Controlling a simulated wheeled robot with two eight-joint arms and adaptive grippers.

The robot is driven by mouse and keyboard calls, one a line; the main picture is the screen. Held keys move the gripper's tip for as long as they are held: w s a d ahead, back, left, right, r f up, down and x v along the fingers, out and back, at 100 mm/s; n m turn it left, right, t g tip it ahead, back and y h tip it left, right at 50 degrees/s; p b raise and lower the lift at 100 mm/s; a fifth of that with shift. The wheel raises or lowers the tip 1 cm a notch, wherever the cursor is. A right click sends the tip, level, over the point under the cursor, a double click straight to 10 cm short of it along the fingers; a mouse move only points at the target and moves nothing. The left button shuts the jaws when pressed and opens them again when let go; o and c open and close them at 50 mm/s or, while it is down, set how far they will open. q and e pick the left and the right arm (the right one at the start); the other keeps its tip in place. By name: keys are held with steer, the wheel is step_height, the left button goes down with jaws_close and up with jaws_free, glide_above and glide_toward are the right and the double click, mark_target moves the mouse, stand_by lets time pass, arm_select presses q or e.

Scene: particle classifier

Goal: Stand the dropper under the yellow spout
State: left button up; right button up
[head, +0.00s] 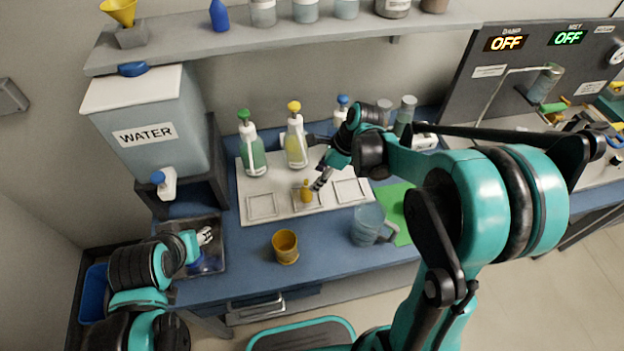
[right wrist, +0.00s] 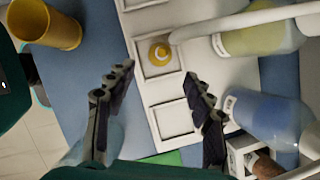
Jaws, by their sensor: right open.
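The small orange-yellow dropper (head: 306,191) stands upright in the middle square of the white tray (head: 250,178). The yellow-topped pump bottle (head: 295,140) stands behind that square. In the right wrist view the dropper (right wrist: 160,50) appears from above inside its square, by the tip of the white spout (right wrist: 200,30) from the yellow bottle (right wrist: 260,38). My right gripper (head: 318,184) is just right of the dropper. In the wrist view its fingers (right wrist: 158,74) are open, apart from the dropper, with nothing between them. My left gripper (head: 205,237) is over the sink; its jaw opening is unclear.
A green-topped pump bottle (head: 251,145) and a blue-topped one (head: 341,110) flank the yellow one. An amber cup (head: 285,247) and a clear jug (head: 367,224) stand at the front. A water tank (head: 150,125) is at left. The outer tray squares are empty.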

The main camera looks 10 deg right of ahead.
steer(key=s+d+r+n+t+h, duration=0.1)
steer(key=s+r+n, duration=0.3)
steer(key=s+n, duration=0.4)
steer(key=s+d+r+n+t+h, duration=0.2)
steer(key=s+n, duration=0.6)
steer(key=n, duration=0.7)
step_height(320, 180, up, 3)
steer(key=shift+d+r+t+h, duration=0.1)
steer(key=shift+d+t+h, duration=0.15)
steer(key=shift+t+h, duration=0.6)
steer(key=shift+t+y, duration=0.25)
